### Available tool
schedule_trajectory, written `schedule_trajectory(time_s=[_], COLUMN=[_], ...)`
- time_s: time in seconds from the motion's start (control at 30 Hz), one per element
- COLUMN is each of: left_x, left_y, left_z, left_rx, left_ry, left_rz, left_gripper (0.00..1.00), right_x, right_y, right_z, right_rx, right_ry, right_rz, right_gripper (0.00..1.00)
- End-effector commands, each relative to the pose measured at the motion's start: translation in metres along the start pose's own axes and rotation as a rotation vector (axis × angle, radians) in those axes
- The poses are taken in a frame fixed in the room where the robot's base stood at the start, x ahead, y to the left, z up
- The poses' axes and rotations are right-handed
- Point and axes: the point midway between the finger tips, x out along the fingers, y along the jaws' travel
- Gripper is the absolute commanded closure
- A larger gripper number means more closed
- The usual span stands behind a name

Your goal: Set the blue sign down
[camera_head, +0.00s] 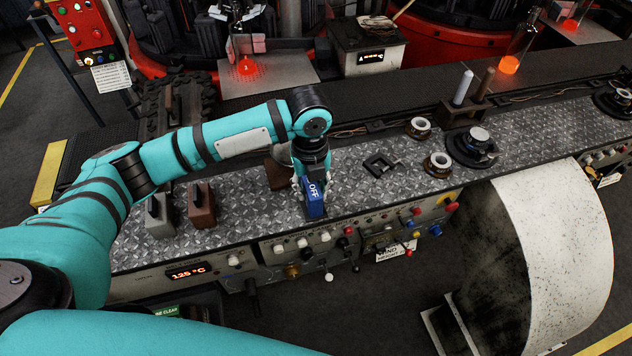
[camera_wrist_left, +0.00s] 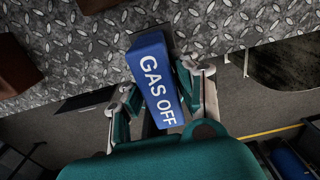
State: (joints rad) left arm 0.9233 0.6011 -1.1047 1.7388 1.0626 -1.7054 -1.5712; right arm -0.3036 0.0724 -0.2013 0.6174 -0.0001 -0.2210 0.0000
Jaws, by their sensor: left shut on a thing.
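The blue sign (camera_head: 314,201) is a block with white lettering, at the front part of the metal-plate bench top (camera_head: 352,178) in the head view. In the left wrist view the sign (camera_wrist_left: 153,80) reads "GAS OFF". My left gripper (camera_head: 311,184) is above the bench near its front edge, with its fingers on either side of the sign. The left wrist view shows the gripper (camera_wrist_left: 160,95) shut on the sign. Whether the sign's underside touches the plate cannot be told. My right gripper is not in view.
Brown blocks (camera_head: 201,206) and a grey block (camera_head: 159,216) stand to the left on the bench. A black square frame (camera_head: 381,164) and white rings (camera_head: 438,164) lie to the right. Knobs and switches (camera_head: 312,240) line the front panel below. Bare plate lies right of the sign.

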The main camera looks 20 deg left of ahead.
Motion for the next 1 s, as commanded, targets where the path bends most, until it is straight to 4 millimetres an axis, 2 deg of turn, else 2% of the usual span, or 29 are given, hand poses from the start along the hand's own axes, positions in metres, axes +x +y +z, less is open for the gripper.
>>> schedule_trajectory(time_s=[0.1,0.23,0.33,0.57,0.97,1.0], left_x=[0.0,0.002,0.008,0.036,0.042,0.042], left_y=[-0.013,-0.018,-0.019,-0.018,-0.018,-0.018], left_z=[0.016,0.024,0.025,0.025,0.025,0.025], left_rx=[-0.001,0.001,-0.001,0.0,0.0,0.0], left_ry=[0.001,0.0,0.001,0.001,0.0,0.0], left_rz=[0.001,0.001,0.003,0.003,0.001,0.001], left_gripper=[1.0,1.0,1.0,1.0,1.0,0.66], right_x=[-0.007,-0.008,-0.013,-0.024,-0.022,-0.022], right_y=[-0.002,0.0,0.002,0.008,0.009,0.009], right_z=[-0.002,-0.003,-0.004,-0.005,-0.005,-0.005], right_rx=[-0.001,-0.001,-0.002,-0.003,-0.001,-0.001], right_ry=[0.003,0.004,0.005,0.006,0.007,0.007], right_rz=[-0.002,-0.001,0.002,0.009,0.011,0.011], right_gripper=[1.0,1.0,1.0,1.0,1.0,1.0])
